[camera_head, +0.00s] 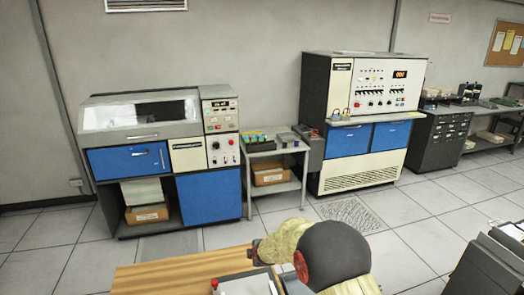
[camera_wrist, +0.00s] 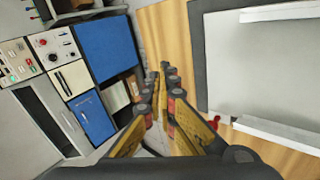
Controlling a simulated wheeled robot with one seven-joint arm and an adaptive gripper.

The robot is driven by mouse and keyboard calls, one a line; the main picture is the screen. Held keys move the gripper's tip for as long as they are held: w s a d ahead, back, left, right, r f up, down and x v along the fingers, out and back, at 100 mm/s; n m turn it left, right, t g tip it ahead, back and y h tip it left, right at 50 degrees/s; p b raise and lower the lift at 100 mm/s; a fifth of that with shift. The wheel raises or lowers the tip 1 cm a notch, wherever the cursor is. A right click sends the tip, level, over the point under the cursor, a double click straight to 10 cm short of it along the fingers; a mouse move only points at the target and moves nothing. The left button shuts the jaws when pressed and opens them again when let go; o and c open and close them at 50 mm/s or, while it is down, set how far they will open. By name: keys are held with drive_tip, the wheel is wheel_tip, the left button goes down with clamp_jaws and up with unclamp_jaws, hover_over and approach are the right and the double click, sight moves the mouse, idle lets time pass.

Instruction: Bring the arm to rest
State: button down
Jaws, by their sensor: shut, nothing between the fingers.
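My gripper (camera_wrist: 163,85) shows in the wrist view with its two yellow, dark-jointed fingers drawn together and nothing held between them. It is over or beside the edge of a wooden table (camera_wrist: 178,40), with the floor and blue-panelled machine on its left. In the head view my arm, with its pale yellow links and a dark round joint, reaches over the table's right part. My gripper cannot be made out clearly in that view.
The wooden table (camera_head: 135,281) bears a grey device (camera_head: 246,285) close to my arm. A dark machine (camera_head: 490,265) stands at the lower right. Blue-panelled cabinets (camera_head: 208,196) and a control console (camera_head: 345,176) line the back wall. Tiled floor lies clear between.

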drive_tip(key=s+d+f+m+g+h, duration=0.1)
drive_tip(key=s+d+f+m+g, duration=0.15)
drive_tip(key=s, duration=0.45)
drive_tip(key=s+d+f+m+g, duration=0.1)
drive_tip(key=s+m+g, duration=0.1)
drive_tip(key=s+m, duration=0.3)
drive_tip(key=s+d+r+m+b, duration=0.1)
drive_tip(key=s+d+r+m, duration=0.3)
drive_tip(key=s+r, duration=0.5)
drive_tip(key=s+d+r+m+t+h+b, duration=0.1)
drive_tip(key=s+d+r+m, duration=0.3)
drive_tip(key=s+d+r, duration=0.4)
drive_tip(key=s+d+r+m+t+b, duration=0.1)
drive_tip(key=s+d+r+m, duration=0.3)
drive_tip(key=s, duration=1.4)
drive_tip(key=d+r+b, duration=0.1)
drive_tip(key=d+r, duration=0.2)
drive_tip(key=r, duration=0.3)
drive_tip(key=shift+s+r, duration=0.15)
drive_tip(key=shift+s, duration=0.05)
